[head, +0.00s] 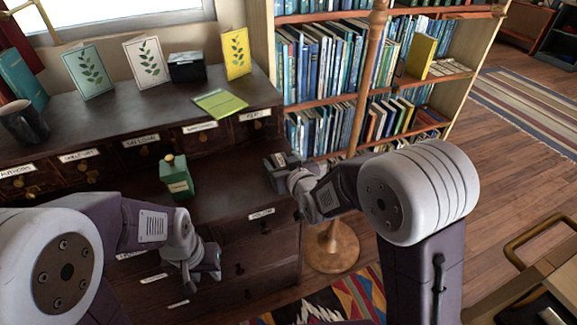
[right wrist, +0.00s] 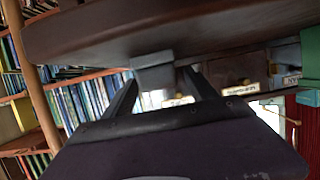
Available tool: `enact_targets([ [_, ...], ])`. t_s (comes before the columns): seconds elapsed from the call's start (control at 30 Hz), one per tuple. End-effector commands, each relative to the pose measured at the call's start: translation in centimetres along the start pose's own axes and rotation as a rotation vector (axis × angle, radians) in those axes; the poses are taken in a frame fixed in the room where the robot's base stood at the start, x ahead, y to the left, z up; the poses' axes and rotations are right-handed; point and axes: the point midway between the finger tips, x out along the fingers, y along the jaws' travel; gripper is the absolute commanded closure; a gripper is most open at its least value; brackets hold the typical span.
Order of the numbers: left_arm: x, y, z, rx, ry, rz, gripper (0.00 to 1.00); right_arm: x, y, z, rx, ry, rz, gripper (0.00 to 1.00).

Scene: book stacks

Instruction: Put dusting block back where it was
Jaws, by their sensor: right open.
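A small grey block, which I take for the dusting block (right wrist: 155,75), sits on the desk's wooden top near its edge in the right wrist view, which looks upside down. My right gripper (right wrist: 160,88) is open, its two dark fingers on either side of the block; I cannot tell whether they touch it. In the head view my right gripper (head: 279,164) is at the desk's right end, and its wrist partly covers that spot. My left gripper (head: 194,275) hangs in front of the desk drawers with nothing visible in it; its jaw opening is unclear.
A green container with a knob (head: 177,178) stands on the desk (head: 225,165), left of my right gripper. Cards, a black box (head: 187,67) and a mug (head: 24,122) stand on the raised back shelf. A wooden pole stand (head: 334,245) rises close by my right arm.

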Motion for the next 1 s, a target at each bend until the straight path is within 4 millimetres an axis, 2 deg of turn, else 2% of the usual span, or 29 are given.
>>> enact_targets([
  [0.03, -0.7, 0.0, -0.1, 0.000, 0.000, 0.000, 0.64, -1.5, 0.0, -0.4, 0.000, 0.002, 0.000, 0.34],
  [0.23, -1.9, 0.0, -0.2, 0.000, 0.000, 0.000, 0.64, -6.7, 0.0, -0.4, 0.000, 0.002, 0.000, 0.34],
  [0.27, -0.3, 0.0, -0.1, 0.000, 0.001, 0.000, 0.64, -6.4, 0.0, 0.4, 0.000, 0.007, 0.001, 0.34],
  [0.3, 0.6, 0.0, 0.0, 0.000, 0.001, 0.000, 0.64, -6.6, 0.0, 0.5, 0.000, 0.008, 0.001, 0.34],
  [0.43, 1.8, 0.0, 0.2, 0.000, -0.001, 0.000, 0.64, -7.6, 0.0, 0.3, 0.000, 0.006, 0.001, 0.34],
  [0.63, 2.3, 0.0, 0.2, 0.000, 0.000, 0.000, 0.64, -8.4, 0.0, 0.1, 0.000, 0.002, 0.000, 0.34],
  [1.0, 2.1, 0.0, 0.2, 0.000, 0.000, 0.000, 0.64, -8.5, 0.0, 0.0, 0.000, 0.001, 0.000, 0.34],
])
